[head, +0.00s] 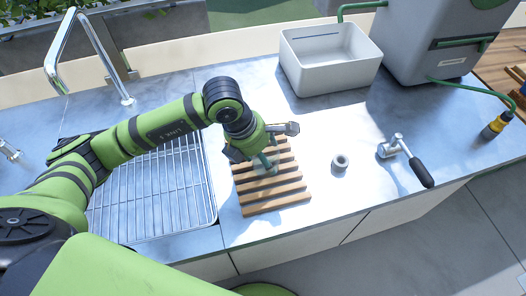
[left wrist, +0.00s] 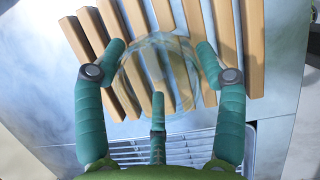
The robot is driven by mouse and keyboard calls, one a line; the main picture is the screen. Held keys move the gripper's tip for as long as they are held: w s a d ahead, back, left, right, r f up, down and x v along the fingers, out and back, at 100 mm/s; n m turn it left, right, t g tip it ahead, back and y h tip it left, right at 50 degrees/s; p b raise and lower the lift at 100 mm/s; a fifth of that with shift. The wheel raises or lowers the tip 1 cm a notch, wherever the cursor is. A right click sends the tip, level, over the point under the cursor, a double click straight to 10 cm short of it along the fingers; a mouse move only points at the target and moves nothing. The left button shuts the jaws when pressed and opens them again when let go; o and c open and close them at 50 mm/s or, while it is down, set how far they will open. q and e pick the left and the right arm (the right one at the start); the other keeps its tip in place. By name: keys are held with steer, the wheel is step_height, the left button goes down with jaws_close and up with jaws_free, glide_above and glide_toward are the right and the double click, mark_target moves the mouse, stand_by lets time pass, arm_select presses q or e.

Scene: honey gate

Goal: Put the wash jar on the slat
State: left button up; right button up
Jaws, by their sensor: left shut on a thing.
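The wash jar (left wrist: 157,72) is clear and see-through, with a round outline in the left wrist view. My left gripper (left wrist: 160,62) has its green fingers around the jar and is shut on it. The wooden slat rack (left wrist: 252,45) lies behind the jar in that view. In the head view my left gripper (head: 266,163) points down over the middle of the slat rack (head: 277,203), and the jar is mostly hidden by the fingers. I cannot tell whether the jar touches the slats. My right gripper is not in view.
A wire drying rack (head: 150,205) lies left of the slats, below a tap (head: 90,60). A small grey ring (head: 340,162) and a black-handled metal fitting (head: 405,160) lie to the right. A white bin (head: 330,75) and a grey machine (head: 425,55) stand behind.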

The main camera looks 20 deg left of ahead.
arm_select(q)
steer(key=shift+f, duration=0.15)
steer(key=o, duration=1.7)
steer(key=b+v, duration=0.2)
steer(key=v, duration=1)
steer(key=shift+r, duration=0.25)
steer(key=shift+w+d, duration=0.1)
